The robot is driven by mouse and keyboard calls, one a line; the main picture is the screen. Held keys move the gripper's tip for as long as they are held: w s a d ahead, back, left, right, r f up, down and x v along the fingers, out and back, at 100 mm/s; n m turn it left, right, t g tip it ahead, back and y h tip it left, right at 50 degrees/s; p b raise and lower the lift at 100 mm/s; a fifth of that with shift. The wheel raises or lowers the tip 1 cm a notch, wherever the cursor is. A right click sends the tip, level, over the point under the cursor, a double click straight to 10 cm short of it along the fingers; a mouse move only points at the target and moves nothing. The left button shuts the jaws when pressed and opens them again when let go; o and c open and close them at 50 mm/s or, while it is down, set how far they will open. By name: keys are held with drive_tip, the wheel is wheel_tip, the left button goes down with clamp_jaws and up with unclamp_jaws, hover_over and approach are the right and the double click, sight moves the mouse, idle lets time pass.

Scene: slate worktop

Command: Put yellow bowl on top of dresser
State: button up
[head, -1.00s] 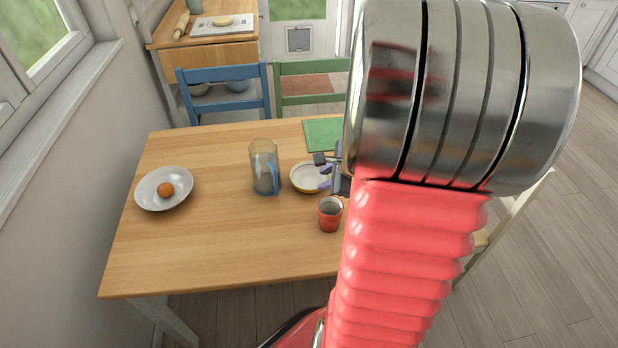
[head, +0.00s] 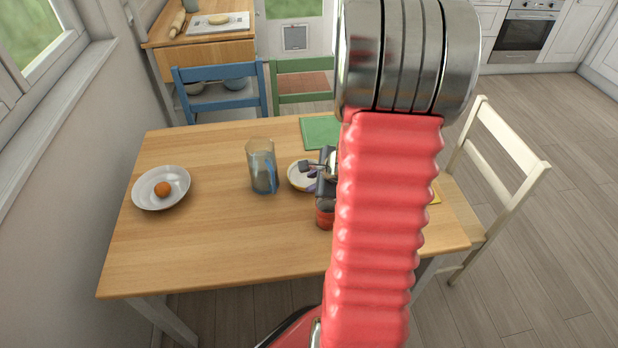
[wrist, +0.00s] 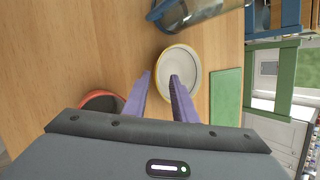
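The yellow bowl (head: 294,178) is on the wooden table, right of the glass jug; its inside is pale and its rim yellow. It also shows in the wrist view (wrist: 190,62), ahead of my fingers. My gripper (head: 312,172) hangs over its right side, partly hiding it in the head view. In the wrist view my gripper (wrist: 160,75) has its two purple fingers apart, with nothing held. One finger overlaps the bowl's inside and the other lies just outside its rim; contact cannot be told. A wooden-topped unit (head: 205,58) at the back left may be the dresser.
The jug (head: 261,168) stands left of the bowl, and a red cup (head: 324,214) stands close in front of it. A white bowl with an orange fruit (head: 147,192) is at the left. A green mat (head: 318,131) lies behind. Chairs stand around the table.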

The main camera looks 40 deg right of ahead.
sight(306, 186)
drive_tip(key=shift+w+f, duration=0.1)
drive_tip(key=shift+f, duration=0.1)
drive_tip(key=shift+f, duration=0.1)
drive_tip(key=shift+x, duration=2.55)
drive_tip(key=shift+d, duration=0.1)
drive_tip(key=shift+c, duration=0.6)
clamp_jaws()
